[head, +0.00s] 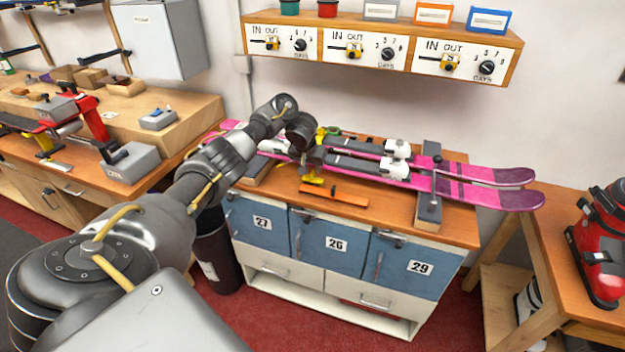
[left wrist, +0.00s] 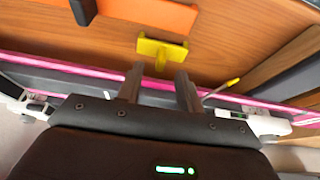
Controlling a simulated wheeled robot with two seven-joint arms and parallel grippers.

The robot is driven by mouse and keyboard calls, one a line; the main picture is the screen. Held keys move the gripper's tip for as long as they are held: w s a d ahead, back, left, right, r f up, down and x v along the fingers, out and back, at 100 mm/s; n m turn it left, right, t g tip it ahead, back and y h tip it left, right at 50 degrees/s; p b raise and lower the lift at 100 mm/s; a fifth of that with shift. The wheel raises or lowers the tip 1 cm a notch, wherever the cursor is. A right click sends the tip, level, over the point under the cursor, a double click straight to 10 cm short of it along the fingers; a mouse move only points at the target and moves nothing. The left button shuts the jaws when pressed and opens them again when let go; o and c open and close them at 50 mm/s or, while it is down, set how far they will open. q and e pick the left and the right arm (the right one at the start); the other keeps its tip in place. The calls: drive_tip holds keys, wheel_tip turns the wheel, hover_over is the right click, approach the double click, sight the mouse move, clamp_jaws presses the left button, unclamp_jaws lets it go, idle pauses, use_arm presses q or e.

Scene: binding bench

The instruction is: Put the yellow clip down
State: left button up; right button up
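The yellow clip (head: 312,180) is at the bench top just below my left gripper (head: 311,169) in the head view. In the left wrist view the yellow clip (left wrist: 162,49) shows ahead of the fingertips of my left gripper (left wrist: 157,75), its narrow stem pointing toward the gap. The two fingers are apart, with clear space on both sides of the stem, and neither visibly grips it. The clip seems to rest on the wood. My right gripper is in neither view.
Pink skis (head: 480,175) with white and grey bindings lie across the bench behind the clip. An orange bar (head: 335,194) lies beside the clip; it also shows in the left wrist view (left wrist: 150,12). A dark ski support (head: 430,205) stands right. The bench front right is clear.

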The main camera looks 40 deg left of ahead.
use_arm(q)
drive_tip(key=x, duration=0.2)
drive_tip(key=shift+w+a+f, duration=0.15)
drive_tip(key=shift+f, duration=0.2)
drive_tip(key=shift+c, duration=0.6)
clamp_jaws()
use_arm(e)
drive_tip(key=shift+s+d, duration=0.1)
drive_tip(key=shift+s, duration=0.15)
use_arm(q)
drive_tip(key=shift+r, duration=0.1)
